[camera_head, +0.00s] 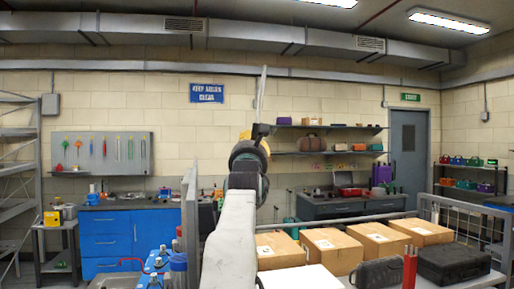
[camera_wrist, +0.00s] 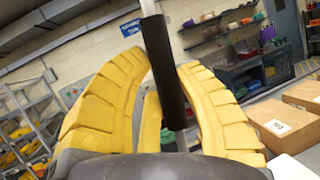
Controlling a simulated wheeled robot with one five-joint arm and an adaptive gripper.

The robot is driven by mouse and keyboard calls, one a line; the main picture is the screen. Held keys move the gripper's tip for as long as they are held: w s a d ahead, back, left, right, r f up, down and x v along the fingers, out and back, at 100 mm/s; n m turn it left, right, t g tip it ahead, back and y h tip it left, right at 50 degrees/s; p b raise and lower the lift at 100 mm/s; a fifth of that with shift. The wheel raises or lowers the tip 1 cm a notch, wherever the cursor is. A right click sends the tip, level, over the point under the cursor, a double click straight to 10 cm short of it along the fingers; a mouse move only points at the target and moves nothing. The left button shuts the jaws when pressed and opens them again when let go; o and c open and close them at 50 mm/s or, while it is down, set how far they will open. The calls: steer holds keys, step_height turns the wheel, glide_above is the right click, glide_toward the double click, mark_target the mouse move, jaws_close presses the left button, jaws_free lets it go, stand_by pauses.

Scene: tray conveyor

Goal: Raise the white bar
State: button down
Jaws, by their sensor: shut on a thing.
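The white bar (camera_head: 261,92) stands nearly upright, leaning slightly right, high above my arm in the head view. Its lower part is a black handle, which shows in the wrist view (camera_wrist: 163,62) with a short white piece above it. My gripper (camera_head: 255,134) is at the top of my raised arm. In the wrist view its yellow fingers (camera_wrist: 163,100) are shut around the black handle. The handle's lower end lies between the fingers. In the head view my wrist hides most of the fingers.
Several cardboard boxes (camera_head: 331,249) sit in a row at the lower right, beside a black case (camera_head: 453,262). A blue cabinet (camera_head: 118,236) stands at the back left. Shelves (camera_head: 330,153) hang on the back wall. The air around the bar looks clear.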

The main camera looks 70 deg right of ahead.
steer(key=shift+w+a+r, duration=0.1)
steer(key=shift+a+r, duration=0.1)
steer(key=shift+r, duration=0.05)
steer(key=c, duration=0.8)
jaws_free()
steer(key=shift+d+f, duration=0.1)
steer(key=shift+f, duration=0.1)
steer(key=shift+c, duration=0.2)
steer(key=v, duration=1.2)
stand_by(0.4)
